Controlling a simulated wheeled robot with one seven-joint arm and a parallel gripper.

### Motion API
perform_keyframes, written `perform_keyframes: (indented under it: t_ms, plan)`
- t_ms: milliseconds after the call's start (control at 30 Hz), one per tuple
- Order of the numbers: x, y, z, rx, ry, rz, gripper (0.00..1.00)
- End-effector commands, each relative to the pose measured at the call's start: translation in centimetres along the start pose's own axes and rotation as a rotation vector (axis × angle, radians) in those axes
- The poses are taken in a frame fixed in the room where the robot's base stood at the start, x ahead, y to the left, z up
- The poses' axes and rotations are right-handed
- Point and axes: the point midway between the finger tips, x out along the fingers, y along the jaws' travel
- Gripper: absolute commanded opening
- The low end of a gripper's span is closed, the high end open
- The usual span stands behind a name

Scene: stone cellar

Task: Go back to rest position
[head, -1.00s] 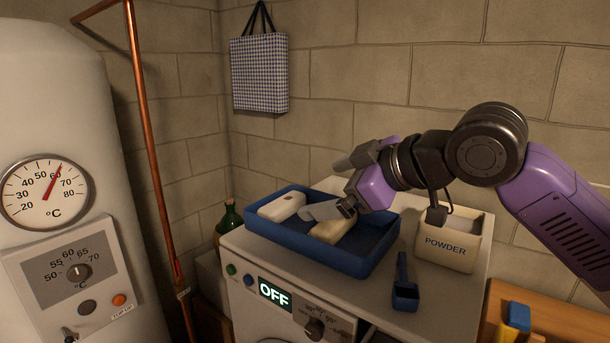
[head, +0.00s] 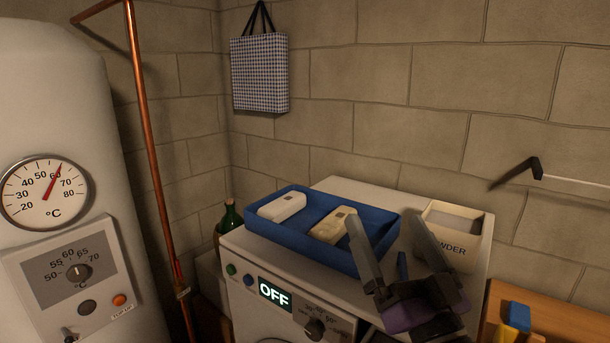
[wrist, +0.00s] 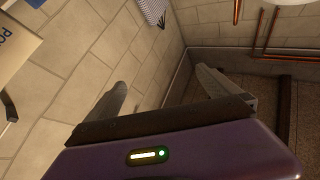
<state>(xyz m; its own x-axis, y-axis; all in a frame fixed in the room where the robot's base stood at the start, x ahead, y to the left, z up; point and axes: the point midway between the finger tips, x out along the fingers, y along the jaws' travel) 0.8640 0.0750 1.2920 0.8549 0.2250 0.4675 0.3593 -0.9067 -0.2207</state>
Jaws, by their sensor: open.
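My gripper (head: 395,255) is open and empty in the head view, in front of the right part of the machine top, with its fingers pointing up. It hides part of the blue scoop and part of the powder box front. In the wrist view my gripper (wrist: 165,90) shows two spread fingers with nothing between them, against the stone wall and floor.
A blue tray (head: 318,253) on the washing machine (head: 242,245) holds a white device (head: 282,207) and a beige one (head: 333,225). The powder box (head: 456,236) stands right of it. A copper pipe (head: 147,150) and boiler (head: 60,110) are left.

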Motion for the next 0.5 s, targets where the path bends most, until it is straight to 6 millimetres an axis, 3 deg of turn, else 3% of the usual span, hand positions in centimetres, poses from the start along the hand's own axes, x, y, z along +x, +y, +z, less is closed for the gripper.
perform_keyframes:
  t_ms: [233,500]
  plan:
    - [-9.0,2.6,2.5,0.003,0.013,0.186,1.00]
    - [-19.4,3.5,4.4,-0.066,-0.051,0.332,1.00]
